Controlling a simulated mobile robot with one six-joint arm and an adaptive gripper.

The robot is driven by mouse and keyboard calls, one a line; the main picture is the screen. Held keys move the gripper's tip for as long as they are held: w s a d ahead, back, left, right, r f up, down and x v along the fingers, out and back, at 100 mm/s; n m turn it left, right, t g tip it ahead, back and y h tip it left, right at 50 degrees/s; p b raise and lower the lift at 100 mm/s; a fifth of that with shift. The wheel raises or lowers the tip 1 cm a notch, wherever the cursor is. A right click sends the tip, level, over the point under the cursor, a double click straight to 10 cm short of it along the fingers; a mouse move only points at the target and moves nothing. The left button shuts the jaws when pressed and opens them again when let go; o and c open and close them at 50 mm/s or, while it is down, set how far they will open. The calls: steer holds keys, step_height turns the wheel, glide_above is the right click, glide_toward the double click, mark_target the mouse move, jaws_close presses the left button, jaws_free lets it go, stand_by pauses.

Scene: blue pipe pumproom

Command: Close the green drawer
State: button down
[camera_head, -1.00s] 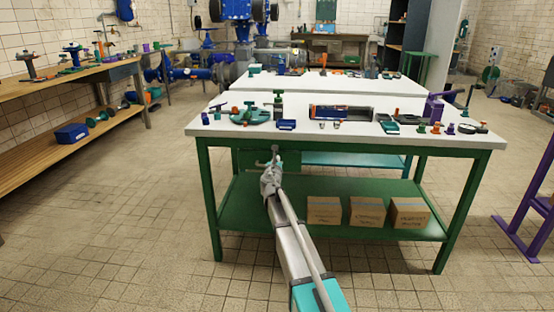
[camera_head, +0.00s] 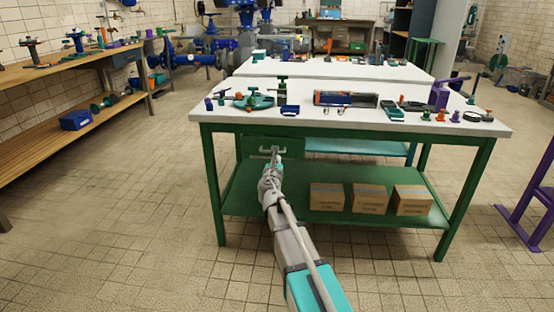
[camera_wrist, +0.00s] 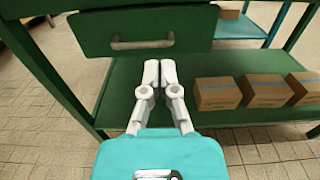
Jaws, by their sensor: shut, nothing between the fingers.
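The green drawer (camera_head: 254,147) hangs under the left part of the white-topped green table. In the wrist view its front (camera_wrist: 190,27) fills the upper middle, with a grey bar handle (camera_wrist: 142,44) low on it. How far the drawer stands out from the table frame is hard to tell. My gripper (camera_head: 275,155) is just in front of and below the handle in the head view. In the wrist view my gripper (camera_wrist: 160,66) is shut and empty, its fingertips a little below the handle and apart from it.
The white tabletop (camera_head: 350,118) carries several tools and valve parts. The lower green shelf (camera_head: 290,212) holds three cardboard boxes (camera_head: 327,196) to the right of my arm. Green table legs (camera_head: 212,190) stand on both sides. The tiled floor in front is clear.

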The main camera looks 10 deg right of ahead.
steer(key=c, duration=1)
jaws_free()
steer(key=shift+d, duration=0.1)
steer(key=shift+o, duration=1.2)
steer(key=shift+s+d+f+m, duration=0.1)
steer(key=shift+s+d+m, duration=0.15)
steer(key=shift+m, duration=0.25)
steer(key=shift+o, duration=0.4)
steer(key=s+d+f+m+g+h, duration=0.3)
steer(key=s+m, duration=0.4)
steer(key=m, duration=0.4)
steer(key=shift+d+f+g+p, duration=0.4)
steer(key=shift+d+f+g, duration=0.1)
steer(key=shift+d+g, duration=0.55)
steer(key=s+f+m+g+y+p, duration=0.1)
steer(key=s+f+m+g+y, duration=0.1)
steer(key=s+f+m+g, duration=0.4)
steer(key=s+f+m+g+y, duration=0.2)
steer(key=s+f+m, duration=0.2)
steer(key=s+m, duration=0.45)
steer(key=s+a+f+m+g+y, duration=0.1)
steer(key=s+a+m+g+y, duration=0.1)
steer(key=s, duration=0.4)
steer(key=s+a+f+m+g+y, duration=0.1)
steer(key=s+a+m+g+y, duration=0.1)
steer(key=s+a+m, duration=0.2)
steer(key=shift+s+a+y+p, duration=0.35)
steer(key=shift+s+a, duration=0.45)
steer(key=shift+s, duration=0.15)
steer(key=shift+s, duration=0.1)
